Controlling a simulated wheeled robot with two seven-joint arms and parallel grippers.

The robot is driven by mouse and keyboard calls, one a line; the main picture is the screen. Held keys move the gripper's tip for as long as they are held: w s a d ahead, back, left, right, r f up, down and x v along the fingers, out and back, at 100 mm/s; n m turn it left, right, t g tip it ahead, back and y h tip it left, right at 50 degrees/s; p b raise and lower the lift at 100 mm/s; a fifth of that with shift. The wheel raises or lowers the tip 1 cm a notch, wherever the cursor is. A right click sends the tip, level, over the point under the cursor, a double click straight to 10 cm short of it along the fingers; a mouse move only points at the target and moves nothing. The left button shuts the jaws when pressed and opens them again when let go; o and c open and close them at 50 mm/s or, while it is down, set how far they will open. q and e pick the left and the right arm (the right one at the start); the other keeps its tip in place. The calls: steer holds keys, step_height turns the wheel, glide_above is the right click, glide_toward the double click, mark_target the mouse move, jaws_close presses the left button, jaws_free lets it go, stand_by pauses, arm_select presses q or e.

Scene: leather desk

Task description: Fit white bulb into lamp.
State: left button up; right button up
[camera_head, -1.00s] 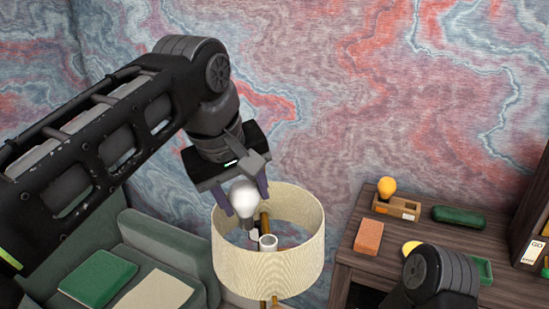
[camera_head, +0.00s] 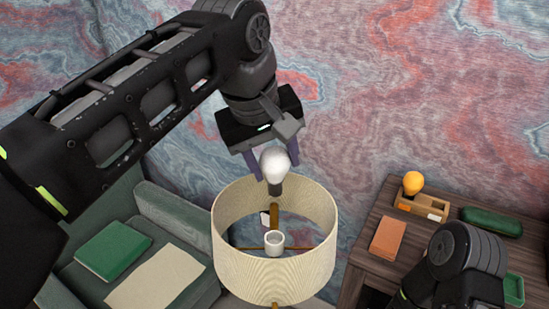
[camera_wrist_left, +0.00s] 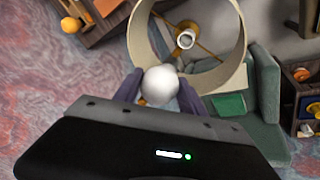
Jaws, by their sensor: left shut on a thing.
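The white bulb (camera_head: 274,165) is held by my left gripper (camera_head: 270,168), which is shut on its glass. The bulb hangs upright with its dark base down, above the open top of the lamp's cream shade (camera_head: 273,275). The white socket (camera_head: 274,241) sits inside the shade, below the bulb and apart from it. In the left wrist view the bulb (camera_wrist_left: 160,85) is between the fingers, and the socket (camera_wrist_left: 185,40) shows beyond it inside the shade ring. My right arm shows at lower right, but its gripper is out of frame.
An orange-yellow bulb (camera_head: 412,183) stands in a wooden holder (camera_head: 422,207) on the dark wooden desk (camera_head: 365,235). A green sofa (camera_head: 165,215) is left of the lamp. The shade's rim surrounds the socket.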

mark_target(272, 181)
arm_select(q)
steer(key=shift+s+f, duration=0.1)
arm_select(e)
steer(key=shift+f, duration=0.1)
